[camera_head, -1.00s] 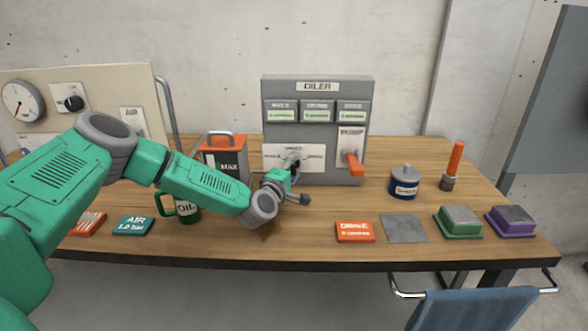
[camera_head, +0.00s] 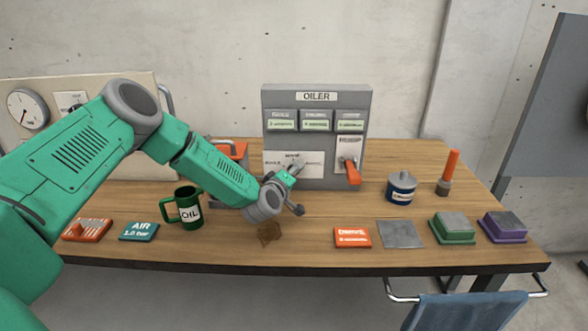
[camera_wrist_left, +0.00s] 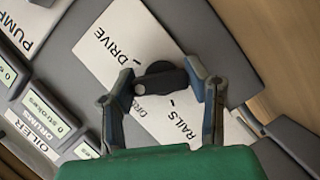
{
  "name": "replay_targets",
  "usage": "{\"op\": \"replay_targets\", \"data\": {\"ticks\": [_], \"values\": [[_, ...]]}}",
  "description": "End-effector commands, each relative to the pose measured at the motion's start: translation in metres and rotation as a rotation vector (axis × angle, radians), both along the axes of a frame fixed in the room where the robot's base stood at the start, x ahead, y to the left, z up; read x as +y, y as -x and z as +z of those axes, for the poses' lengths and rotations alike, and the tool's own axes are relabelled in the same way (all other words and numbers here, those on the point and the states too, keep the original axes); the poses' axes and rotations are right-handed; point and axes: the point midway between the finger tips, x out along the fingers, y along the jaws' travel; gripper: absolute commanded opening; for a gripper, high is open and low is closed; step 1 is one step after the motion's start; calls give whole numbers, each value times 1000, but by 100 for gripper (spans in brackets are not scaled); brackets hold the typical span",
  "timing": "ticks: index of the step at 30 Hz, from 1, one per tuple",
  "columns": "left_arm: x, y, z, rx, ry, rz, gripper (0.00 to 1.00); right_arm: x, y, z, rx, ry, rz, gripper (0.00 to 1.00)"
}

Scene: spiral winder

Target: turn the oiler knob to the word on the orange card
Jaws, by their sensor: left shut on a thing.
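The orange card (camera_head: 352,238) lies near the table's front edge and reads DRIVE, with a smaller line beneath. The grey oiler box (camera_head: 318,97) stands at the back. Its white dial plate (camera_head: 273,160) carries the words DRIVE, RAILS and a third, partly covered word in the left wrist view. The dark oiler knob (camera_wrist_left: 160,80) sits on that plate. My left gripper (camera_wrist_left: 158,88) is shut on the knob, one finger on each side. In the head view the gripper (camera_head: 292,170) largely hides the knob; I cannot tell which word it points to. My right gripper is not in view.
A red lever (camera_head: 352,172) sits on the box, right of the dial. A blue pot (camera_head: 401,187) stands to the right.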

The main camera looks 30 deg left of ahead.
Motion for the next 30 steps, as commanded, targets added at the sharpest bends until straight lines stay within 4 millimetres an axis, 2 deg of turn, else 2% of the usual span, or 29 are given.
{"op": "replay_targets", "data": {"ticks": [1, 12, 21, 30], "values": [[0, 1, 0, 32, -40, -1, 14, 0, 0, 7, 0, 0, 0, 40], [-1, 2, -1, 212, -337, -2, 14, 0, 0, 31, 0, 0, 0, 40], [0, 2, -3, 329, -525, -3, 14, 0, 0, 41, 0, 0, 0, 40], [0, 3, -4, 392, -624, -2, 14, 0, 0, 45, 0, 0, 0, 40]]}}
